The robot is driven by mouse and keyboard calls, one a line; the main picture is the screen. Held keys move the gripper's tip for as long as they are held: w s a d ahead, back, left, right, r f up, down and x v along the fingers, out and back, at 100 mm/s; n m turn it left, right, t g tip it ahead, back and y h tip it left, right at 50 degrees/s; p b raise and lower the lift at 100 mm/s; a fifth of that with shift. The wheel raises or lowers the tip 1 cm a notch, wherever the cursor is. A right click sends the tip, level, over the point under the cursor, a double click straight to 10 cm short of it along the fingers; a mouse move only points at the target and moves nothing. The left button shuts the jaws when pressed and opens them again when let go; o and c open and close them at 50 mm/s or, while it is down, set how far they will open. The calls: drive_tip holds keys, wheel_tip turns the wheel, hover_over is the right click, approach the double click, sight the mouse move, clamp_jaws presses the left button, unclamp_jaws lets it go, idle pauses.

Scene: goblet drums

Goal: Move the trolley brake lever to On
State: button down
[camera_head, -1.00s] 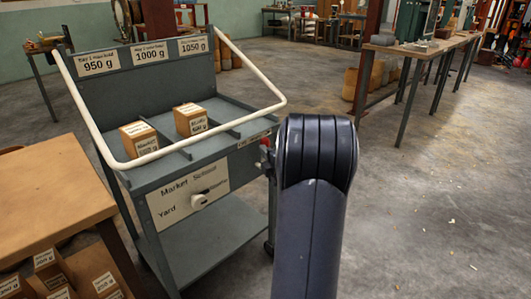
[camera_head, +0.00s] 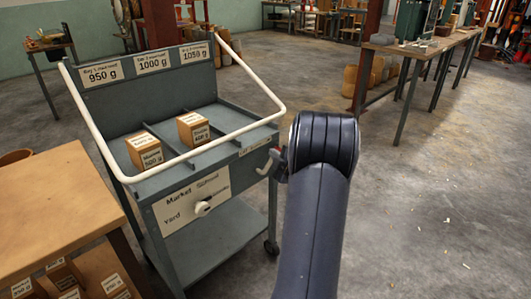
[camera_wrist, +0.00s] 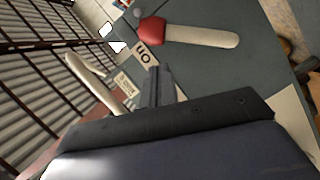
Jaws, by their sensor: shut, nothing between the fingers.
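The grey trolley (camera_head: 160,190) stands left of my arm. A short white lever (camera_head: 268,163) is on its right side, by the front corner, just left of my arm's end. In the wrist view a white lever with a rounded red end (camera_wrist: 190,34) lies across a grey panel, beside a small white label (camera_wrist: 145,53) with dark marks. I cannot tell which setting it is at. My gripper (camera_wrist: 160,72) is shut and empty, below the lever in that view and apparently apart from it. In the head view my arm mostly hides the gripper.
A wooden table (camera_head: 55,205) is at left. Open floor (camera_head: 430,220) lies to the right.

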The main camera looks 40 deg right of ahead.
drive_tip(key=shift+w+d+f+m+p, duration=0.1)
drive_tip(key=shift+d+f+m+p, duration=0.15)
drive_tip(key=shift+d, duration=0.3)
drive_tip(key=shift+d+f+m+p, duration=0.15)
drive_tip(key=shift+d+m+p, duration=0.15)
drive_tip(key=shift+d, duration=0.2)
drive_tip(key=shift+d, duration=0.1)
